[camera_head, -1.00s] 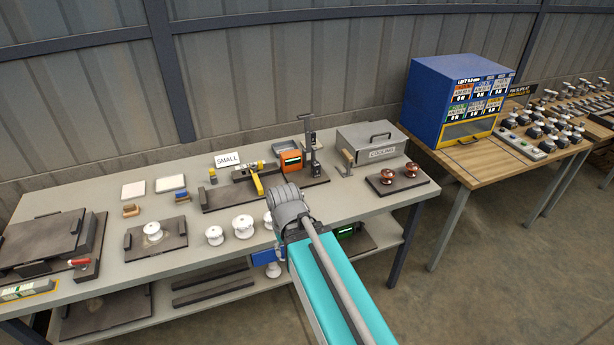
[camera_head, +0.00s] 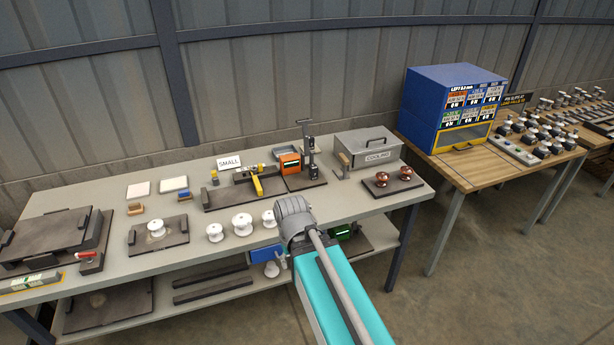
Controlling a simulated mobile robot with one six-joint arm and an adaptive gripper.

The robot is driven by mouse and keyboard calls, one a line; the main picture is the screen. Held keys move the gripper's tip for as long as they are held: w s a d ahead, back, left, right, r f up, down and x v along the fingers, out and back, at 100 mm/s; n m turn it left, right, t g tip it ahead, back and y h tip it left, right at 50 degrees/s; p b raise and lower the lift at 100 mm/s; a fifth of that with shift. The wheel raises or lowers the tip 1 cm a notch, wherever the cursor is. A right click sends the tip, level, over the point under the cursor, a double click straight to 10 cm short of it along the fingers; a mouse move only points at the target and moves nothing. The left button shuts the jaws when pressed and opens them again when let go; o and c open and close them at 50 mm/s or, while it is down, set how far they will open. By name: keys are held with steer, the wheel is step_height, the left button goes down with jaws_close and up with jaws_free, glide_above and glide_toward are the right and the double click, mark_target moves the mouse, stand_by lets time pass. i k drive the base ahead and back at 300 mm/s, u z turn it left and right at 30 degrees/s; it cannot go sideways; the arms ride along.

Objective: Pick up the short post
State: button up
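Three white spool-shaped pieces stand in a row near the front of the grey table: a left one (camera_head: 214,232), a larger middle one (camera_head: 242,224) and a right one (camera_head: 268,219), partly behind my arm. Another white piece (camera_head: 156,229) sits on a dark plate (camera_head: 172,241) to the left. I cannot tell which piece is the short post. The grey rounded end of my arm (camera_head: 294,217) is over the table's front edge, beside the right white piece. My gripper's fingers are hidden behind the arm, so their state and any contact are unclear.
Two brown pieces (camera_head: 381,179) stand on a dark plate at right, before the grey COOLING box (camera_head: 366,148). A blue cabinet (camera_head: 434,112) stands on the wooden table. A blue object (camera_head: 265,253) and a white piece (camera_head: 271,269) show below the front edge.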

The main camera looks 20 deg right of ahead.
mark_target(313, 169)
steer(key=z, duration=0.1)
steer(key=i, duration=0.95)
steer(key=u, duration=0.05)
